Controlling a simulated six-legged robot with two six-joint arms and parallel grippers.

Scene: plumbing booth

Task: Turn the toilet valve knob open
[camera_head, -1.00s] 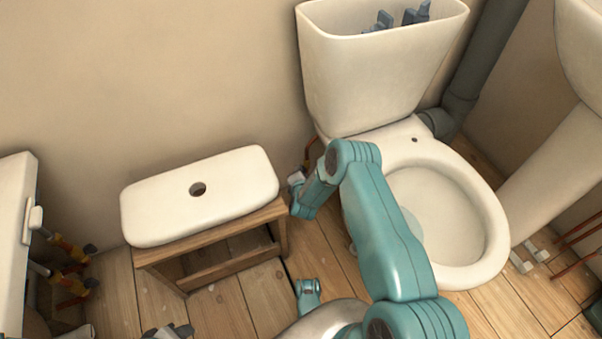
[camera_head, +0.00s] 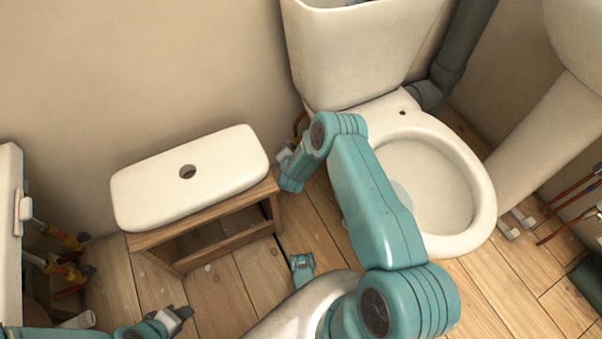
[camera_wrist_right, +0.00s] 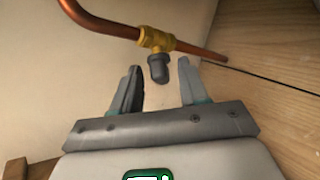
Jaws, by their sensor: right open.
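The toilet valve shows in the right wrist view as a brass body (camera_wrist_right: 157,40) on a copper pipe, with a dark grey knob (camera_wrist_right: 159,70) pointing towards my gripper. My right gripper (camera_wrist_right: 160,84) is open, its two fingers apart on either side of the knob's line. The knob's tip lies near the fingertips, and I see no contact. In the head view my right gripper (camera_head: 284,154) is beside the toilet (camera_head: 425,185), near the wall, and the arm hides much of the valve. My left gripper (camera_head: 178,318) is low at the left, away from the valve; its jaw opening is unclear.
A white cistern lid (camera_head: 190,178) lies on a wooden stool (camera_head: 205,222) left of my right gripper. The copper pipe (camera_wrist_right: 105,25) runs across above the fingers. Other pipes and valves (camera_head: 62,270) are at the far left.

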